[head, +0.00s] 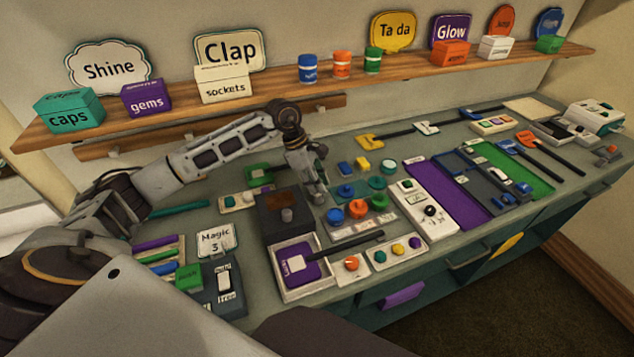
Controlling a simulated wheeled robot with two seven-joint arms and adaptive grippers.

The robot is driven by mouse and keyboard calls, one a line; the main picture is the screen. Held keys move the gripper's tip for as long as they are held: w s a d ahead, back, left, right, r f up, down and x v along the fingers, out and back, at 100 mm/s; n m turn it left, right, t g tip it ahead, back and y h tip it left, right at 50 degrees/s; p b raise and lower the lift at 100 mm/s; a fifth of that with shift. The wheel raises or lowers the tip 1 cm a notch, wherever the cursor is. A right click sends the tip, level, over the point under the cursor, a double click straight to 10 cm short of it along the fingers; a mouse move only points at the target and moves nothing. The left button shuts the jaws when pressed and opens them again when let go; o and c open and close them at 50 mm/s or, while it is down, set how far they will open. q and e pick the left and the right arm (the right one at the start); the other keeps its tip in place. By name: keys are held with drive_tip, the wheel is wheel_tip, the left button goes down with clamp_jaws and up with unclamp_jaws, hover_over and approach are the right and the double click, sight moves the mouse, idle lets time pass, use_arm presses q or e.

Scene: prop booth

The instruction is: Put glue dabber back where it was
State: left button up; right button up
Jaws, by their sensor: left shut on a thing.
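My left gripper (317,197) points down over the bench, just right of and behind a dark brown box (274,228) with a grey round knob on top. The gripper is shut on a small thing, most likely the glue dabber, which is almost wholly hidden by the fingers. I cannot make out its shape, or whether it touches the bench. No other thing is clearly marked as the glue dabber or its place. My right gripper is not in view.
A white tray (281,287) with a purple pad and black handle stands in front of the box. Blue, orange and green knobs (358,209) sit close on the right. A white switch box (413,197) is farther right. A shelf (440,67) with signs and boxes runs behind.

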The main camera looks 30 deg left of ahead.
use_arm(q)
drive_tip(key=shift+f, duration=0.1)
drive_tip(key=o, duration=0.9)
drive_tip(key=shift+r, duration=0.2)
drive_tip(key=shift+a+r, duration=0.15)
drive_tip(key=shift+r, duration=0.15)
drive_tip(key=v, duration=1.1)
drive_tip(key=shift+b, duration=0.3)
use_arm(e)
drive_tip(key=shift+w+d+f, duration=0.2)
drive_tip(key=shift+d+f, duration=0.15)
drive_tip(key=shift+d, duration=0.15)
use_arm(q)
drive_tip(key=shift+a+r, duration=0.1)
drive_tip(key=shift+a, duration=0.05)
